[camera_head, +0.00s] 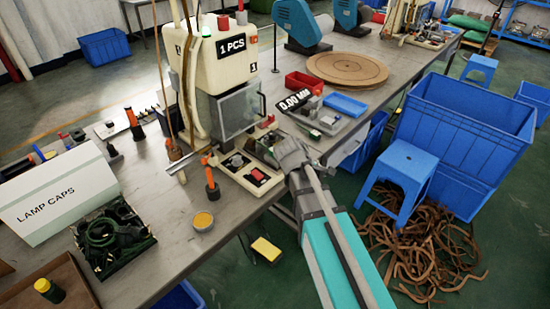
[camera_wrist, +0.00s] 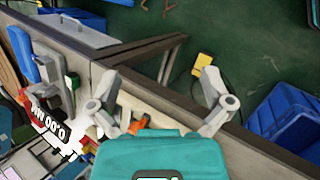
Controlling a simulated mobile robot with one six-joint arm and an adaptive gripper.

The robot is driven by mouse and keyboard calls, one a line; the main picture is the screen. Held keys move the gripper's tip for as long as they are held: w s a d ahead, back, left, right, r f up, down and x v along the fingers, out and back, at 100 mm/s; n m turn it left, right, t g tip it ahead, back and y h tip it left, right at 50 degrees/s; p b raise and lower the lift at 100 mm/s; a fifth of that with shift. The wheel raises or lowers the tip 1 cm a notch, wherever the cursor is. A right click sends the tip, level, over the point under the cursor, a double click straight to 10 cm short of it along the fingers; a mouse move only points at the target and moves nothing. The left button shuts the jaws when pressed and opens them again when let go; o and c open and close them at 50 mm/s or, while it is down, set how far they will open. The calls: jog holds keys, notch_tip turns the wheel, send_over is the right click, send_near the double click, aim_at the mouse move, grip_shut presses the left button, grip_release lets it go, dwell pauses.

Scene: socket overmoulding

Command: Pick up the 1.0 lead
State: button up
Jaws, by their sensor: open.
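I cannot pick out a lead marked 1.0 in either view. A tangled heap of brown leads (camera_head: 425,245) lies on the floor at the right in the head view, with no readable size marks. My gripper (camera_head: 288,150) is over the bench's front edge, right of the moulding machine. In the wrist view my gripper (camera_wrist: 157,88) has its two fingers spread wide, with nothing held between them. The machine's pale base and an orange part (camera_wrist: 155,118) show behind the fingers, partly hidden by my gripper body.
The moulding machine (camera_head: 220,75) stands on the bench (camera_head: 180,235). A LAMP CAPS box (camera_head: 65,195) is at left. A 0.00 MM gauge sign (camera_head: 294,99), red bin (camera_head: 303,82) and blue tray (camera_head: 345,104) are near my gripper. A blue stool (camera_head: 405,165) and large crate (camera_head: 460,120) stand right.

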jog(key=w+a+n+t+h+b, duration=0.25)
jog(key=w+a+n+t, duration=0.2)
jog(key=a+n, duration=0.5)
jog(key=n+t+b, duration=0.3)
jog(key=n, duration=0.2)
send_near(274, 151)
jog(key=shift+s+a+r, duration=0.2)
jog(key=shift+s, duration=0.15)
jog(key=shift+a+r+n, duration=0.15)
jog(key=shift+a+n, duration=0.2)
jog(key=shift+d, duration=0.1)
jog(key=b+x, duration=0.3)
jog(key=x, duration=0.4)
jog(key=shift+w+d+f, duration=0.2)
jog(key=shift+f, duration=0.1)
jog(key=shift+w+d, duration=0.25)
jog(key=shift+w, duration=0.05)
